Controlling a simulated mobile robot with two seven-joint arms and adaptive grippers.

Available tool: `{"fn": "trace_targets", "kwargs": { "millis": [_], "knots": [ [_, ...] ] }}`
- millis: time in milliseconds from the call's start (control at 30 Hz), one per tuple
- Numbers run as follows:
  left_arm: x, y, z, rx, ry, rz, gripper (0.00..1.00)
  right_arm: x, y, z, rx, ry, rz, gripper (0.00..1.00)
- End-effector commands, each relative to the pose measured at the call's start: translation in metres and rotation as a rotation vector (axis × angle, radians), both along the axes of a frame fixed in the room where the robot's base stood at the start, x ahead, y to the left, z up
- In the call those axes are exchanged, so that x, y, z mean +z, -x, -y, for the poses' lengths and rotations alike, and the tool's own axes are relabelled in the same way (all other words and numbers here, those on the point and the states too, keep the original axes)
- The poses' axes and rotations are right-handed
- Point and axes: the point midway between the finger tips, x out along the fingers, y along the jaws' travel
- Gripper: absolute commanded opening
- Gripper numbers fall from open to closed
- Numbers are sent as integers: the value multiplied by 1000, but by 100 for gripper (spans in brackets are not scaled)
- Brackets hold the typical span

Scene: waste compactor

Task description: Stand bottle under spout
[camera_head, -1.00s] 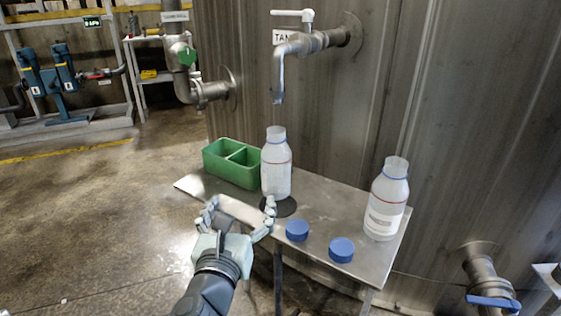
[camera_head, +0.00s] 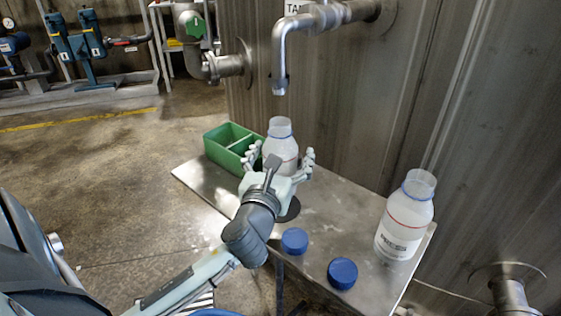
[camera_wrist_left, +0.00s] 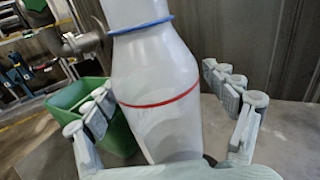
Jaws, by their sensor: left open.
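A translucent white bottle (camera_head: 281,140) stands upright on the metal table, at or beside a dark round disc (camera_head: 289,209), below the metal spout (camera_head: 280,75). In the left wrist view the bottle (camera_wrist_left: 160,85) fills the middle between the open fingers, showing a blue ring and a red line. Gaps show beside both fingers. A second bottle (camera_head: 405,218) with a label stands at the table's right end. My right gripper is not in view.
A green divided bin (camera_head: 212,146) stands left of the near bottle. Two blue caps, one (camera_head: 294,241) nearer the disc and one (camera_head: 342,273) near the front edge, lie on the table (camera_head: 340,215). A tank wall rises behind.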

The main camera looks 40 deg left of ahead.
Motion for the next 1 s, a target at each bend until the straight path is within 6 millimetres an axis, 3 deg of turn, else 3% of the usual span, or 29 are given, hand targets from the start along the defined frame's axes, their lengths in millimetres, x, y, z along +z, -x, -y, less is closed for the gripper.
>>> {"fn": "trace_targets", "kwargs": {
  "millis": [133, 367, 833, 1000],
  "knots": [
    [1, -13, -5, 1, 1, 0, 85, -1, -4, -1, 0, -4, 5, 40],
    [0, -14, -6, 1, 1, -1, 85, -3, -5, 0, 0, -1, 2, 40],
    [0, -14, -6, 1, 1, -1, 28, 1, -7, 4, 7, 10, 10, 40],
    [0, -14, -6, 1, 1, -1, 24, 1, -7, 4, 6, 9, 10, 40]
  ]
}}
